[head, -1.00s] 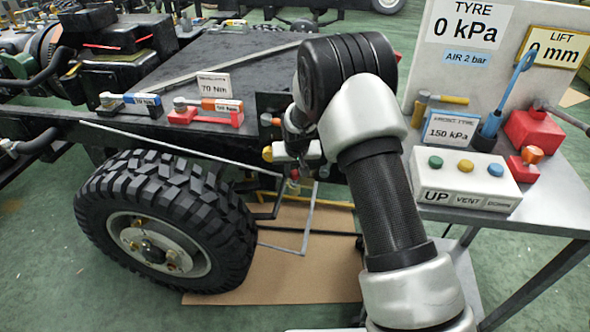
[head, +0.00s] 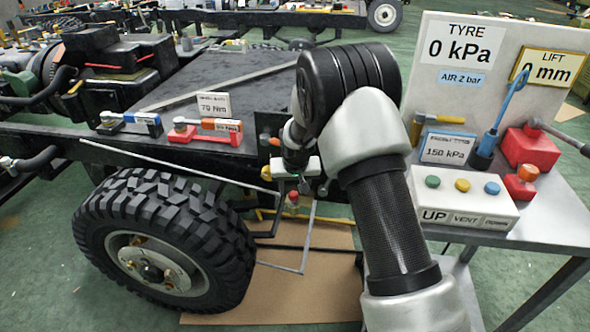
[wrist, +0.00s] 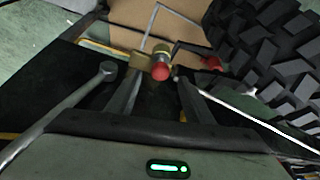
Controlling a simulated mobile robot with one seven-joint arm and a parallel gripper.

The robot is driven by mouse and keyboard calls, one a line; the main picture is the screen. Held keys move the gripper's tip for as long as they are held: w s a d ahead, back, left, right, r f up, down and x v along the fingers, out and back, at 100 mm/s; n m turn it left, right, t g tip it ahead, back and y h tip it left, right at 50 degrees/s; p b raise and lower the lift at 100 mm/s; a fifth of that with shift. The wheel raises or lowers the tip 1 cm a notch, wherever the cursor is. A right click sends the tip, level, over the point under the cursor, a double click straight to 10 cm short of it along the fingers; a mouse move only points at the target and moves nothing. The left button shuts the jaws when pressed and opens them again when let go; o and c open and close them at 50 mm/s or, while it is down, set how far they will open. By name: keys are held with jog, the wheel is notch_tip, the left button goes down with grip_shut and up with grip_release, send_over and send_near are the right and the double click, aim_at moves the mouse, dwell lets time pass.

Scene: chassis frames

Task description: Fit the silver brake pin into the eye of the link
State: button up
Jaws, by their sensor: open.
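My gripper (head: 296,182) hangs beside the chassis rail, right of the wheel. In the wrist view its two dark fingers (wrist: 160,92) stand apart with nothing held between them. Just beyond the fingertips is a red-ended knob (wrist: 160,72) beside a brass-coloured block (wrist: 142,60). The red knob also shows under my gripper in the head view (head: 293,196). A grey bar with a round head (wrist: 108,68) lies left of the fingers. I cannot clearly make out the silver pin or the link's eye.
The treaded wheel (head: 160,240) stands left of my gripper. A thin pale rod (head: 180,165) runs along the chassis towards it. A bent grey frame (head: 305,245) hangs below. The bench (head: 545,205) with its button box (head: 465,200) stands at the right. A brown mat (head: 260,305) covers the floor below.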

jog(key=p+v, duration=0.3)
jog(key=v, duration=1.1)
jog(key=shift+r, duration=0.1)
jog(key=s+d+r, duration=0.4)
jog(key=s+r, duration=0.4)
jog(key=s+d+r, duration=0.5)
jog(key=s+r, duration=0.2)
jog(key=r, duration=0.2)
jog(key=s+d+r+t, duration=0.1)
jog(key=s+d, duration=0.1)
jog(key=s, duration=0.7)
jog(key=s+d+r, duration=0.1)
jog(key=s+d, duration=0.1)
jog(key=s, duration=0.6)
notch_tip(320, 180, up, 24)
jog(key=p, duration=2.3)
jog(key=shift+m+p, duration=0.3)
jog(key=shift+m, duration=0.1)
jog(key=shift+s+f, duration=0.1)
jog(key=shift+f, duration=0.1)
